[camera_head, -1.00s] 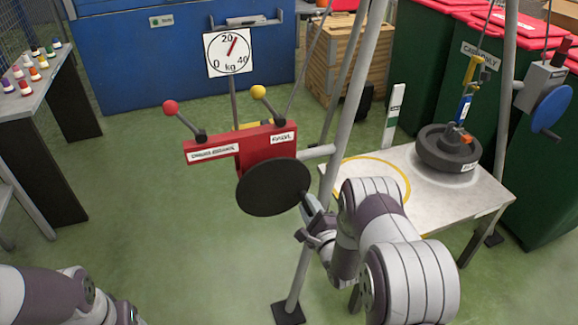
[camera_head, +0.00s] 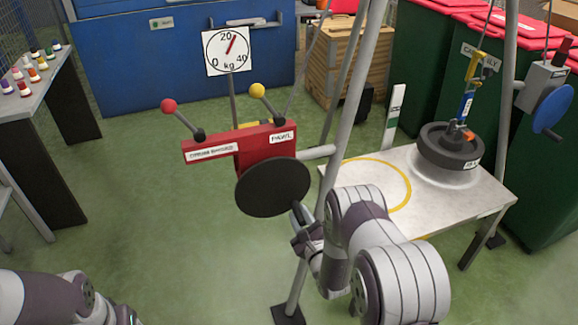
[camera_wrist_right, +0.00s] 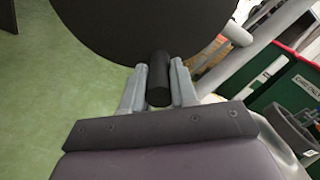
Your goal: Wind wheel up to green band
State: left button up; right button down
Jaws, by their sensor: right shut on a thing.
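An upright white post (camera_head: 396,100) with a green band (camera_head: 391,128) stands behind the table, left of the wheel. A black crank disc (camera_head: 272,187) sits on the front of a red winch box (camera_head: 265,150). My right gripper (camera_head: 302,222) is at the disc's lower right edge. In the right wrist view it is shut on the disc's black handle (camera_wrist_right: 158,80). My left arm shows at bottom left; its gripper is out of view.
A dial (camera_head: 228,51) reads a little above 20 kg. Red-knobbed (camera_head: 169,106) and yellow-knobbed (camera_head: 257,91) levers rise from the winch box. Grey frame legs (camera_head: 345,130) stand close to my right arm. A blue disc (camera_head: 551,108) is at far right. The left floor is clear.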

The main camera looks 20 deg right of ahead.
jog(key=shift+s+a+f+m, duration=0.2)
jog(key=shift+a+f+m, duration=0.65)
jog(key=shift+m, duration=0.25)
jog(key=c, duration=0.7)
grip_release()
jog(key=shift+w+r, duration=0.1)
jog(key=shift+r, duration=0.15)
jog(key=shift+r, duration=0.1)
jog(key=s+p, duration=0.2)
jog(key=s, duration=0.5)
jog(key=shift+s+d, duration=0.1)
jog(key=shift+s, duration=0.3)
